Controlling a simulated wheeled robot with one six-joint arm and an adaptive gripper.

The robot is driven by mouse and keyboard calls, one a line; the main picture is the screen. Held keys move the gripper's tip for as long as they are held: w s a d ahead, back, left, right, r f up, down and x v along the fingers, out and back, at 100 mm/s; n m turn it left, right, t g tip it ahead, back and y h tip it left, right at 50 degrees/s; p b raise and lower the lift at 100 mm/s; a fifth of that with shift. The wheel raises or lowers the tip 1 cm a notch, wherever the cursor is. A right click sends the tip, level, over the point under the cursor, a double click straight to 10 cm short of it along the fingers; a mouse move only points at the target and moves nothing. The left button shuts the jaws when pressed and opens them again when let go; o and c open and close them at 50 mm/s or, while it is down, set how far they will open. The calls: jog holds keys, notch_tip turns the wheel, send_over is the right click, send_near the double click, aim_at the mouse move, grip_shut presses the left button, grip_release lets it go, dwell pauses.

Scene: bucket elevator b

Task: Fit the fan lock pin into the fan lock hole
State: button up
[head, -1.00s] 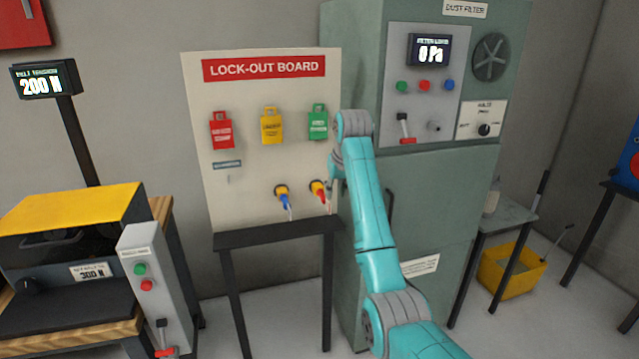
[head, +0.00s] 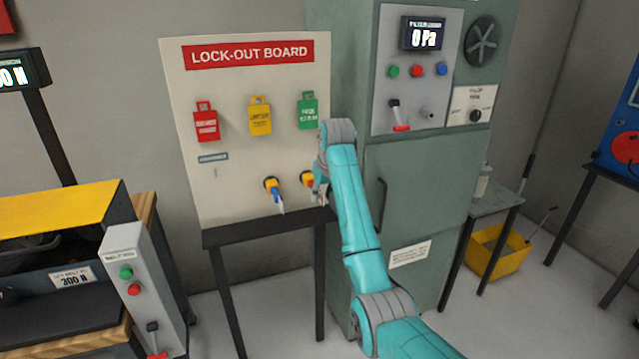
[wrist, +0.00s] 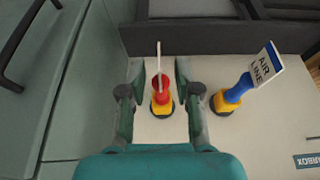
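A red-handled pin (wrist: 160,92) sits in a yellow and black holder on the lock-out board (head: 190,80). It also shows, partly hidden, in the head view (head: 307,180). A pale tag seen edge-on sticks out from it; I cannot read it. My gripper (wrist: 158,72) is open, with one finger on each side of the red pin and gaps between. A round grey fitting (head: 427,113) is on the dust filter panel beside a red-tipped lever; I cannot tell if it is the fan lock hole.
A blue pin (wrist: 237,90) tagged "AIR LINE" sits in the adjacent holder. Red, yellow and green tags (head: 307,111) hang above. A dark shelf (head: 265,228) lies below the board. The dust filter cabinet (head: 415,185) stands close on the right, with a door handle (head: 382,205).

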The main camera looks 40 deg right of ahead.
jog(key=shift+w+f, duration=0.15)
jog(key=shift+f, duration=0.25)
grip_shut()
jog(key=shift+s+a, duration=0.1)
jog(key=shift+s, duration=0.5)
dwell(0.5)
jog(key=shift+s, duration=0.15)
